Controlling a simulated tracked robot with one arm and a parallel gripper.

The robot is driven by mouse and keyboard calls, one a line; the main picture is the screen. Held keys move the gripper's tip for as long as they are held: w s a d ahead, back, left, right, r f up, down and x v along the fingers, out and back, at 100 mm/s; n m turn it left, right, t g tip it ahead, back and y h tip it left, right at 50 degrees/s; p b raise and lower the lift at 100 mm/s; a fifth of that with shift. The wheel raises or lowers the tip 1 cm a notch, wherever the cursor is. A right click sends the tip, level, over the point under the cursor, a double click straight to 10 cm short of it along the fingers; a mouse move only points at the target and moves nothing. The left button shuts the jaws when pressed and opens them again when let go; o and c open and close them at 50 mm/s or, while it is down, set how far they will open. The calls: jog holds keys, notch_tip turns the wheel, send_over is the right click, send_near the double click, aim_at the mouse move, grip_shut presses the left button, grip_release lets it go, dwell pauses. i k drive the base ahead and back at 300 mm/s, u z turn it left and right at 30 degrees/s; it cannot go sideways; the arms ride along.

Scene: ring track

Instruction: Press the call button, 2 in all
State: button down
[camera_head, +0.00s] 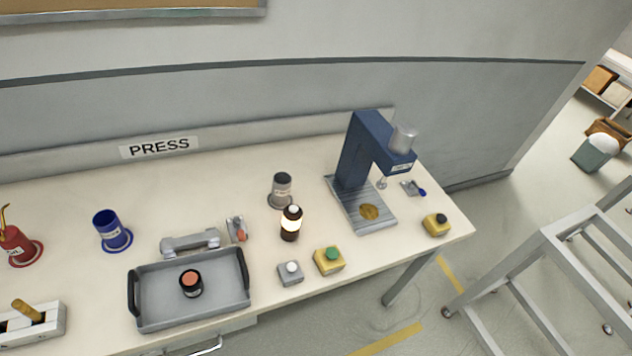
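Several button boxes sit on the cream bench. A small grey box with a white button (290,272) is near the front edge. A yellow box with a green button (329,260) is just right of it. A yellow box with a black button (436,224) is at the right end of the bench. No label that I can read tells which one is the call button. A small dark lamp with a glowing top (291,222) stands behind the grey and yellow boxes. My gripper is not in view.
A blue press (372,150) stands at the back right. A grey tray (215,302) holds a dark cylinder with an orange top (191,283). A dark blue cup (112,229), a red oil can (14,245) and a grey canister (282,187) stand around. A grey metal frame (560,265) is right of the bench.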

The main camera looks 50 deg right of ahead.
aim_at(291, 267)
jog(key=z, duration=0.05)
jog(key=k, duration=0.9)
jog(key=z, duration=0.65)
